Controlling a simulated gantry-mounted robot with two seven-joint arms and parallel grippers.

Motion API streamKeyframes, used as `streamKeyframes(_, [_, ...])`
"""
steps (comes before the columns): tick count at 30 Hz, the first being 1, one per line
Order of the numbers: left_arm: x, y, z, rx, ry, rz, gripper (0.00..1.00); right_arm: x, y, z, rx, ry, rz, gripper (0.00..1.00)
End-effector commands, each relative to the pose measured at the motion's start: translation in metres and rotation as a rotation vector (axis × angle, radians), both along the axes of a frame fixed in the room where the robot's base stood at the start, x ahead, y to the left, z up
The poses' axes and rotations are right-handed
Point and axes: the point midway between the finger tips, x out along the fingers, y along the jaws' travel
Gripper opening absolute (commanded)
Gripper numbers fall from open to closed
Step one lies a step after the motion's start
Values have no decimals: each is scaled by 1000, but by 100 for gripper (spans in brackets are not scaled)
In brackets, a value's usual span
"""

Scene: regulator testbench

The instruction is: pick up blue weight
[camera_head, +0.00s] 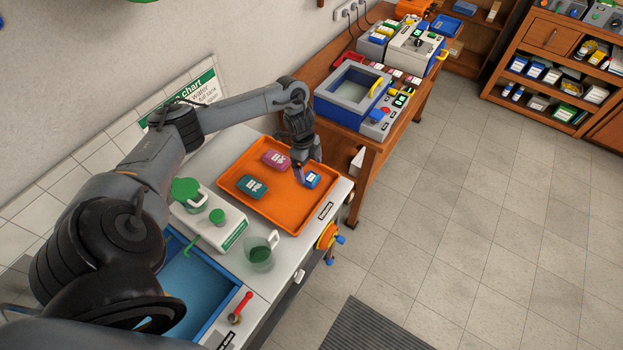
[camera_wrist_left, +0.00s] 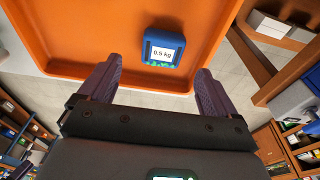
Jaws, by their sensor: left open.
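The blue weight (camera_head: 312,180) lies at the right side of the orange tray (camera_head: 238,179). In the left wrist view, the blue weight (camera_wrist_left: 164,48) shows a white "0.5 kg" label and sits just beyond the space between the fingertips. My left gripper (camera_head: 304,168) is above the tray, beside the weight. In the wrist view its purple fingers (camera_wrist_left: 155,75) are spread wide with nothing between them. A magenta weight (camera_head: 276,159) and a dark teal weight (camera_head: 252,186) lie farther left in the tray. My right gripper is not in view.
A white box device (camera_head: 211,224) and a green-tinted jug (camera_head: 260,253) stand in front of the tray. A blue basin (camera_head: 193,275) is nearer. A wooden bench with a grey and blue machine (camera_head: 352,94) stands behind. The floor at right is open.

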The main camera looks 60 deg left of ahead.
Motion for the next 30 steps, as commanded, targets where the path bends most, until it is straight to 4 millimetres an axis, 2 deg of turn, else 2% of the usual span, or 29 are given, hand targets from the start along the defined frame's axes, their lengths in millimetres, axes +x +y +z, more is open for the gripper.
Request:
streamKeyframes(5, [0,-1,-11,0,2,2,92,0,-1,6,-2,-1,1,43])
streamKeyframes(15, [4,-4,-51,1,1,1,92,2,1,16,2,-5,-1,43])
streamKeyframes(24, [4,-4,-55,2,0,0,92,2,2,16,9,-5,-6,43])
streamKeyframes(26, [4,-4,-55,2,0,0,85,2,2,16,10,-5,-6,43])
streamKeyframes(30, [4,-4,-55,2,0,0,64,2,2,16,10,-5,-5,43])
